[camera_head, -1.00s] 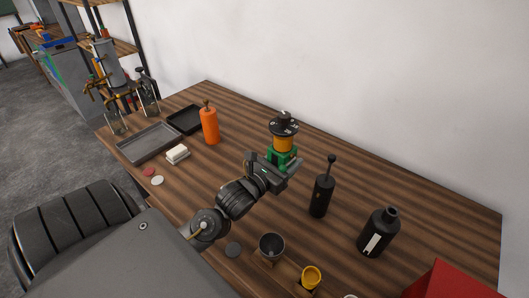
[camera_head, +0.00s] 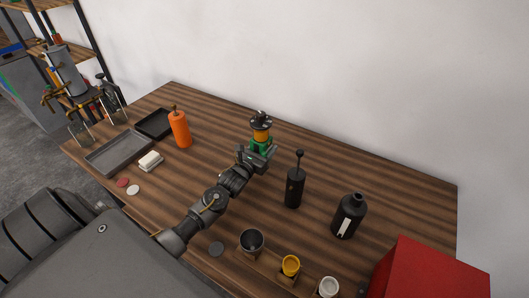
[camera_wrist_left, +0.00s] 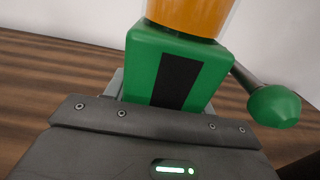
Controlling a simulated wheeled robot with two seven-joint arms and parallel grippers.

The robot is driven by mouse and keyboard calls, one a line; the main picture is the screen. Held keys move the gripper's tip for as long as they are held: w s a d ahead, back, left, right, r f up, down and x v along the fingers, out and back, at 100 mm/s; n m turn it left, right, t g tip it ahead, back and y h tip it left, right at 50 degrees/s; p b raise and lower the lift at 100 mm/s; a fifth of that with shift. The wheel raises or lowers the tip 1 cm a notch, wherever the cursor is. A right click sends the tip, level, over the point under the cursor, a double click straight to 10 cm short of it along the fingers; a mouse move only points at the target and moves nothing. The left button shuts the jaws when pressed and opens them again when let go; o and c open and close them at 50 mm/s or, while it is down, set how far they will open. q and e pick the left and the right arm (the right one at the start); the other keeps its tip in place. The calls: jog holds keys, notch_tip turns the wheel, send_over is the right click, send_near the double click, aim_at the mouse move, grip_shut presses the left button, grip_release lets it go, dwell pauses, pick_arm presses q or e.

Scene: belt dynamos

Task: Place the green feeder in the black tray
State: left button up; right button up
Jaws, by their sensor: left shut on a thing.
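The green feeder (camera_head: 259,143) has a green base, an orange-yellow middle and a dark round top, and stands upright at the back middle of the table. My left gripper (camera_head: 256,156) is shut on its green base. In the left wrist view the green base (camera_wrist_left: 178,72), with a black stripe and a green knob on an arm, sits right at the gripper (camera_wrist_left: 160,125); the fingertips are hidden. Whether the feeder touches the table I cannot tell. The black tray (camera_head: 154,125) lies empty at the far left, behind a larger grey tray (camera_head: 120,151). My right gripper is out of view.
An orange bottle (camera_head: 181,129) stands between the feeder and the black tray. White blocks (camera_head: 150,161) lie by the grey tray. A black pump bottle (camera_head: 294,184) and a dark bottle (camera_head: 348,216) stand right. Several cups and a red box (camera_head: 430,270) are at the front right.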

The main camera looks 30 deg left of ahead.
pick_arm(q)
jog(key=shift+w+a+f, duration=0.3)
jog(key=shift+w+f, duration=0.35)
jog(key=shift+f+p, duration=0.7)
jog(key=shift+f, duration=0.75)
jog(key=shift+f, duration=0.2)
jog(key=o, duration=1.5)
jog(key=shift+s+d, duration=0.1)
